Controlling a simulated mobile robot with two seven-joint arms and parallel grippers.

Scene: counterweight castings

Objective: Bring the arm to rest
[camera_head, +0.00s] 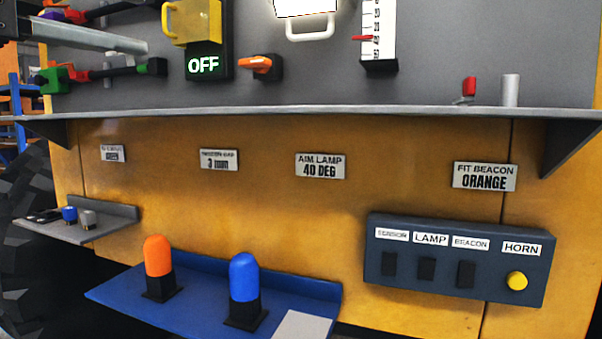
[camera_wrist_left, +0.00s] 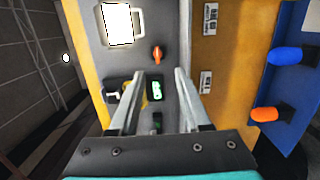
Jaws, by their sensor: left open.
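My left gripper (camera_wrist_left: 159,76) is open in the left wrist view, its two grey fingers apart with nothing held between them. Beyond the gap are the panel and the green-lit OFF display (camera_wrist_left: 157,90). In the head view, part of my left gripper (camera_head: 125,42) reaches in from the upper left, in front of the grey panel (camera_head: 330,85). Its tip ends left of the yellow block (camera_head: 193,22) above the OFF display (camera_head: 203,65). I cannot tell whether it touches anything. My right gripper is in neither view.
Coloured connectors (camera_head: 55,80) crowd the panel's left. An orange knob (camera_head: 262,66) and a lit lamp (camera_head: 305,8) sit further right. A grey ledge (camera_head: 300,112) juts out below. Lower are a blue shelf (camera_head: 115,293) with orange and blue beacons and a switch box (camera_head: 460,262).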

